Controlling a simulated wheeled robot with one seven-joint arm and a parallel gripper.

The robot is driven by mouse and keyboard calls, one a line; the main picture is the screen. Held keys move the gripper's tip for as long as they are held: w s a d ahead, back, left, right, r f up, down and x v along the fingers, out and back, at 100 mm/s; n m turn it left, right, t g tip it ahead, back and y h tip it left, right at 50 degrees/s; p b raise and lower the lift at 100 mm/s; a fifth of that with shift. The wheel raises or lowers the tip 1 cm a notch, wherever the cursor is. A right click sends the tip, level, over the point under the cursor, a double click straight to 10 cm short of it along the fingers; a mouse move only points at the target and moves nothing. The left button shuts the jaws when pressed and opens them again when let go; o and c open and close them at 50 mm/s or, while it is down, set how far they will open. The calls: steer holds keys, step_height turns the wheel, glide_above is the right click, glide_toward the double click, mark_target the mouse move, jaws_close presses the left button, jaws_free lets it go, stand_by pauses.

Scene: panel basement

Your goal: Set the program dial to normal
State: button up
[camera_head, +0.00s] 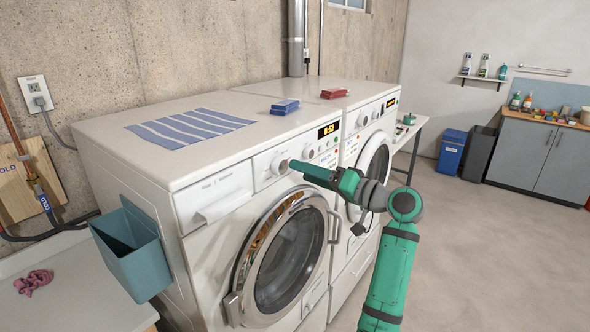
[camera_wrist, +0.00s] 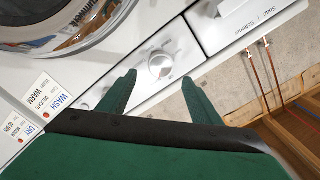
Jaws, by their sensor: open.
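The program dial (camera_head: 278,166) is a round silver knob on the front panel of the nearer white washer (camera_head: 190,170). In the wrist view the dial (camera_wrist: 160,65) lies just beyond and between my fingertips, with a pale mark on its face. Which setting it points to is too small to read. My green gripper (camera_head: 294,165) is open in front of the panel, close to the dial. In the wrist view my gripper (camera_wrist: 158,80) has one finger on each side below the dial. I cannot tell whether they touch it.
A detergent drawer (camera_head: 222,197) is left of the dial, and a lit display (camera_head: 328,130) is to the right. The round door (camera_head: 290,258) is below. A striped cloth (camera_head: 188,127) and blue box (camera_head: 285,106) lie on top. Open floor (camera_head: 480,255) lies right.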

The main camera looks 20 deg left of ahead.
steer(key=v, duration=0.5)
